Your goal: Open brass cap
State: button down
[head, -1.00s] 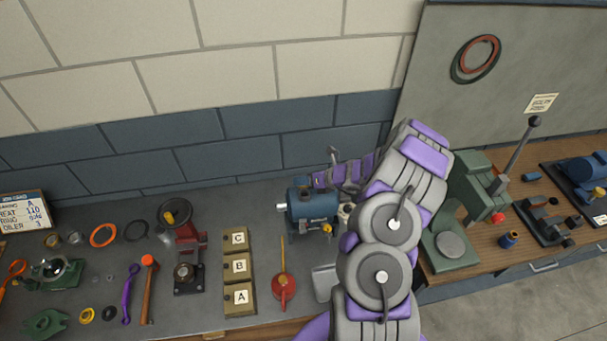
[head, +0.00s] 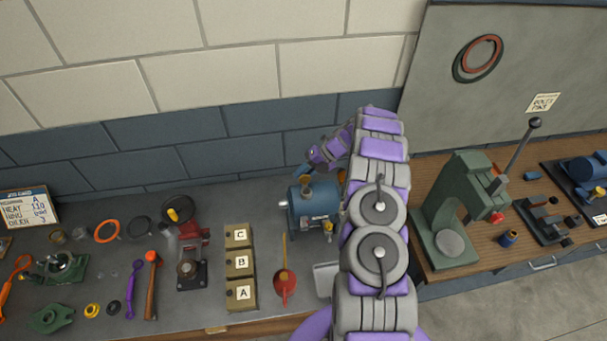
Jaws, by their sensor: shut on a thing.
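The blue casing (head: 309,213) stands on the grey bench, left of my arm. The brass cap (head: 306,188) shows on top of it, close under my fingertips. My gripper (head: 305,173) reaches down to the cap from the upper right. It is shut, and the cap is the only thing I see at the tips. The fingertips are small here, so the exact contact is hard to see. My arm hides what lies just right of the casing.
Boxes A, B and C (head: 239,266) and a red oil can (head: 284,284) stand left of and in front of the casing. A red hand-wheel tool (head: 190,245) is farther left. A green press (head: 460,205) stands right of my arm. The wall is close behind.

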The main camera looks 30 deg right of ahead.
jog(key=shift+w+d+f+g, duration=0.1)
jog(key=shift+w+g, duration=0.1)
jog(key=shift+g, duration=0.2)
jog(key=shift+m+y, duration=0.3)
jog(key=c, duration=1.1)
grip_release()
jog(key=shift+d+f, duration=0.1)
jog(key=shift+d, duration=0.05)
jog(key=shift+w+b+v, duration=0.1)
jog(key=shift+b+v, duration=0.6)
jog(key=shift+v, duration=2.3)
jog(key=shift+w+b+v, duration=0.15)
jog(key=shift+b+v, duration=0.5)
jog(key=shift+v, duration=2.35)
